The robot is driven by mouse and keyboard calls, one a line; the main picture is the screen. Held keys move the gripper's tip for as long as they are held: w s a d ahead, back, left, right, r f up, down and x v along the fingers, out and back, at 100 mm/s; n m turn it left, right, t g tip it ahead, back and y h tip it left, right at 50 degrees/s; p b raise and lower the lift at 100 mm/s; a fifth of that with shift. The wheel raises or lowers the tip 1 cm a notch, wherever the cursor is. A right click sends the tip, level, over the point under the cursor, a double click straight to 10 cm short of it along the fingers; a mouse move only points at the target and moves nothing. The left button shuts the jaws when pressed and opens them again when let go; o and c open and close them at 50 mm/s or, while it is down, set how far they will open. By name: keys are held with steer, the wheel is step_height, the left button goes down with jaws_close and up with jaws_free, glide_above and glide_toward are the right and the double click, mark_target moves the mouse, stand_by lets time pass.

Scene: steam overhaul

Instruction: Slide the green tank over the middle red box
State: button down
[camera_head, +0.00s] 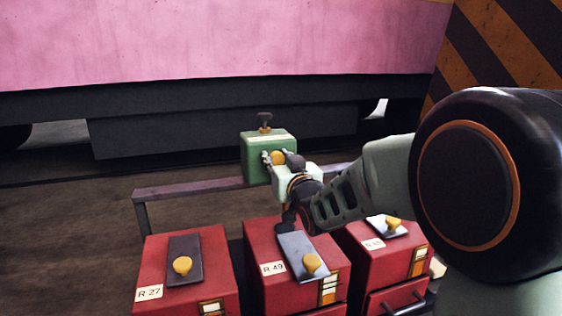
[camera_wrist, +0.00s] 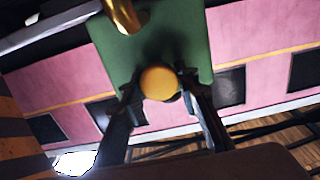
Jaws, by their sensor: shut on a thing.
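The green tank (camera_head: 254,152) is a small box with a dark handle on top and a yellow knob (camera_head: 278,157) on its near face. It is at or just above a grey rail, behind the red boxes. My gripper (camera_head: 277,160) is shut on the yellow knob; in the wrist view its two fingers (camera_wrist: 160,92) close around the knob in front of the green tank (camera_wrist: 195,50). The middle red box (camera_head: 272,244), labelled R 49, stands in front of the tank, with a grey plate and yellow knob on its top.
A red box (camera_head: 209,247) labelled R 27 stands to the left. Another red box (camera_head: 362,258) stands to the right, partly behind my arm. The grey rail (camera_head: 190,188) runs behind the boxes. A pink wall (camera_head: 220,40) with dark lower panels is beyond.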

steer(key=shift+f, duration=0.1)
steer(key=c, duration=1.5)
jaws_free()
steer(key=shift+s, duration=0.1)
steer(key=v, duration=0.7)
steer(key=shift+s+d, duration=0.1)
steer(key=shift+s, duration=0.05)
